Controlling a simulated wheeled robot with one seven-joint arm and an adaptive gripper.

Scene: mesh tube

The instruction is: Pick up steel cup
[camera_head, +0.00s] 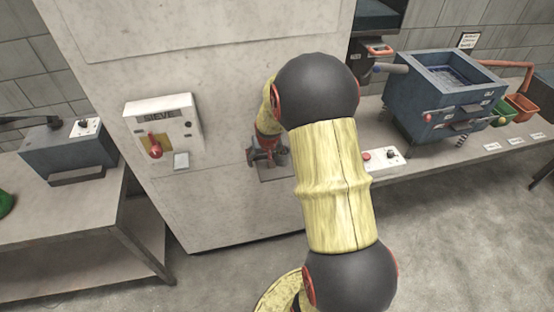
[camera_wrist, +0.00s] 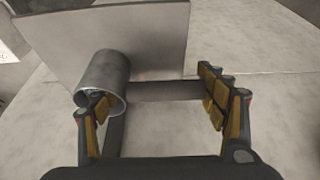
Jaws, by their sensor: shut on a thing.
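The steel cup (camera_wrist: 104,78) is a grey metal cylinder in the wrist view, lying tilted with its open mouth toward the camera. My gripper (camera_wrist: 155,105) has its left finger at the cup's mouth, overlapping the rim and apparently partly inside. The right finger stands apart from the cup, with a wide gap between the fingers. The gripper has hold of the cup at the left finger. In the head view, my gripper (camera_head: 266,152) is small and dark against the front of the large pale cabinet (camera_head: 225,205). The cup cannot be made out there.
A pale panel (camera_wrist: 155,30) stands behind the cup. The cabinet carries a SIEVE control box (camera_head: 160,128) with a red lever. A table with a grey machine (camera_head: 68,152) is at left. A bench with a blue machine (camera_head: 435,95) and bins is at right. Open floor lies in front.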

